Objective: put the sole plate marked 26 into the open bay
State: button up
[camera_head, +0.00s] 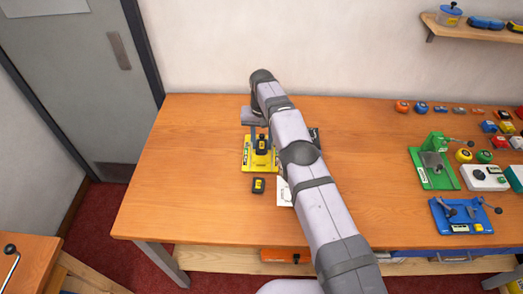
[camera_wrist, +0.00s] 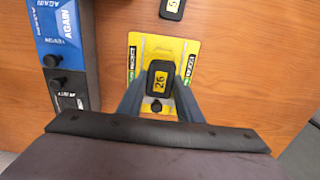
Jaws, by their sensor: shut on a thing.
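The sole plate marked 26 (camera_wrist: 159,81) is a small black block with a yellow label. My gripper (camera_wrist: 158,98) is shut on it, one finger on each side. It is over the yellow base (camera_wrist: 135,48), whose middle it covers in the wrist view. The base also shows in the head view (camera_head: 247,162), with my gripper (camera_head: 262,137) and the dark plate over it. I cannot tell whether the plate touches the base or hangs above it. No open bay can be made out; the plate and my gripper hide part of the base.
A second black plate with a yellow label (camera_head: 257,186) lies on the wooden bench (camera_head: 190,190) in front of the base. A blue unit marked AGAIN (camera_wrist: 65,32) stands left in the wrist view. Green (camera_head: 440,178) and blue fixtures (camera_head: 465,228) stand right. The bench's left side is clear.

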jog(key=shift+w+d+r+m, duration=0.1)
jog(key=shift+d+r+m, duration=0.15)
jog(key=shift+d+m, duration=0.3)
jog(key=s+d+r+m, duration=0.1)
jog(key=s+d+m, duration=0.2)
jog(key=d+m, duration=0.1)
jog(key=s+d+r+m, duration=0.1)
jog(key=s+d+m, duration=0.2)
jog(key=d+m, duration=0.1)
jog(key=s+d+r+m, duration=0.1)
jog(key=s+d+m, duration=0.2)
jog(key=d+m, duration=0.1)
jog(key=shift+d+r, duration=0.3)
jog(key=shift+d, duration=0.25)
jog(key=s+d+m, duration=0.3)
jog(key=s+m, duration=0.1)
jog(key=s, duration=0.3)
jog(key=shift+s+d+m, duration=0.3)
jog(key=shift+m, duration=0.05)
jog(key=shift+f, duration=0.1)
jog(key=shift+f+b, duration=2.6)
jog(key=shift+f, duration=0.9)
